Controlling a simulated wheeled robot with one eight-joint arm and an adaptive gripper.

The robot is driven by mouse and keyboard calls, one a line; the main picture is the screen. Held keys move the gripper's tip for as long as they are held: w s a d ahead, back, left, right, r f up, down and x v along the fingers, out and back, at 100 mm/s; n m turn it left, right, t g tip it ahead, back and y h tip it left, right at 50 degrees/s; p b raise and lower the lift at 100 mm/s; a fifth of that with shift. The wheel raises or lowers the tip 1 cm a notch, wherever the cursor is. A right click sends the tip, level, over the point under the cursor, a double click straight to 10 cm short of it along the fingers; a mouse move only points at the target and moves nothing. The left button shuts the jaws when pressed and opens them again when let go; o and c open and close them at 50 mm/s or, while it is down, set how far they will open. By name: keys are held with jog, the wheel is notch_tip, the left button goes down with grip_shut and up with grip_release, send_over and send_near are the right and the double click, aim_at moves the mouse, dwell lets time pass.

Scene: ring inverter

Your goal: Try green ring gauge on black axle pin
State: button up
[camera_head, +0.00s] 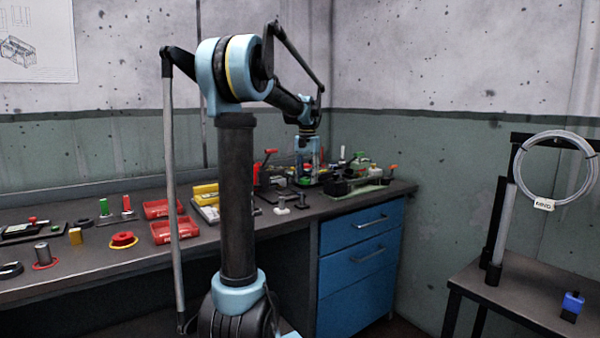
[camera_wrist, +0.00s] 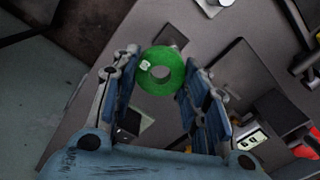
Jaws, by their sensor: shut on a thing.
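The green ring gauge (camera_wrist: 176,62) is between the two fingertips of my gripper (camera_wrist: 160,68) in the wrist view, with its hole showing and a small pale mark on its face. My gripper (camera_head: 308,172) is shut on it and sits above the far right part of the workbench in the head view. There the ring (camera_head: 304,180) is small and partly hidden by the fingers. A dark pin (camera_head: 302,198) stands on the bench just in front of the gripper; I cannot tell for sure whether it is the black axle pin.
A pin on a pale base (camera_head: 282,205) stands beside the dark pin. A green-based black fixture (camera_head: 357,184) lies to the right of the gripper. Red trays (camera_head: 174,230), a yellow case (camera_head: 205,193) and several small parts fill the bench left of my arm.

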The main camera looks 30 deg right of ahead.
aim_at(303, 183)
jog(key=shift+w+a, duration=0.35)
jog(key=shift+a, duration=0.2)
jog(key=shift+w+a+r+m, duration=0.15)
jog(key=shift+r+m, duration=0.1)
jog(key=shift+r, duration=0.25)
jog(key=shift+w+r+m, duration=0.1)
jog(key=shift+r+m, duration=0.15)
jog(key=shift+r, duration=0.2)
jog(key=shift+f, duration=0.1)
jog(key=shift+s+f, duration=0.1)
jog(key=shift+f, duration=2.5)
jog(key=shift+s, duration=0.1)
jog(key=shift+f, duration=1.05)
dwell(0.4)
jog(key=shift+r, duration=0.1)
dwell(0.8)
